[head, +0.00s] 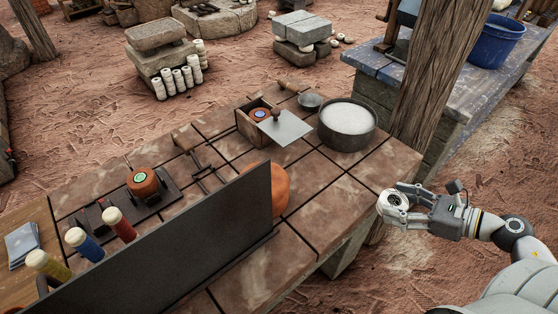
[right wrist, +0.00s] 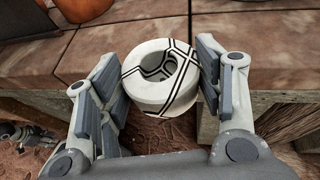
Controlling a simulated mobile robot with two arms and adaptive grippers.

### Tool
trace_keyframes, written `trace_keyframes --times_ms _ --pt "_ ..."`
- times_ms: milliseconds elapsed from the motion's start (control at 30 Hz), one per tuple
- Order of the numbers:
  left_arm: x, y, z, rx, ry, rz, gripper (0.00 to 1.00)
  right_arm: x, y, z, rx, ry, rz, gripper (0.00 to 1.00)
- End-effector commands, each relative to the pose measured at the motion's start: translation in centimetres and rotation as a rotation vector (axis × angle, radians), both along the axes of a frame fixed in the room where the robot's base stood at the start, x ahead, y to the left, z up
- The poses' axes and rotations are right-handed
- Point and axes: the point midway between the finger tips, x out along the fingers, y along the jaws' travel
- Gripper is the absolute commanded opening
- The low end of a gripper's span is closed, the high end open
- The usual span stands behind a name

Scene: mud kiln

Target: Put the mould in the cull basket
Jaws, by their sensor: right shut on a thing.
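My right gripper (head: 392,201) is shut on a white, ring-shaped mould (head: 398,199) with black lines, just off the worktable's right front edge. The right wrist view shows the mould (right wrist: 162,76) between both fingers (right wrist: 160,85), its hole facing the camera. No basket can be made out with certainty. My left gripper is not in the head view; a grey mechanical part at the lower left of the right wrist view may be it, but its state is unclear.
The tiled worktable (head: 330,200) holds a pot of white material (head: 347,125), a wooden box (head: 256,122), an orange rounded thing (head: 280,190) and a dark upright panel (head: 190,250). A wooden post (head: 430,75) and a blue tub (head: 497,42) on a second table stand behind.

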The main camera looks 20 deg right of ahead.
Motion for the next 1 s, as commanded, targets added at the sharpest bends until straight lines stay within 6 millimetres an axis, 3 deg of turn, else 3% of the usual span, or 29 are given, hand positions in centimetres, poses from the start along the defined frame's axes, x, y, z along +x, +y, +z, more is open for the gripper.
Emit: trace_keyframes --times_ms 300,1000 --pt "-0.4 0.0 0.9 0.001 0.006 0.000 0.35 7.3 4.7 0.5 -0.003 -0.006 0.005 0.31" --pt "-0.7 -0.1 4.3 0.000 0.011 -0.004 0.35 18.9 12.4 0.5 0.004 -0.006 0.000 0.31"
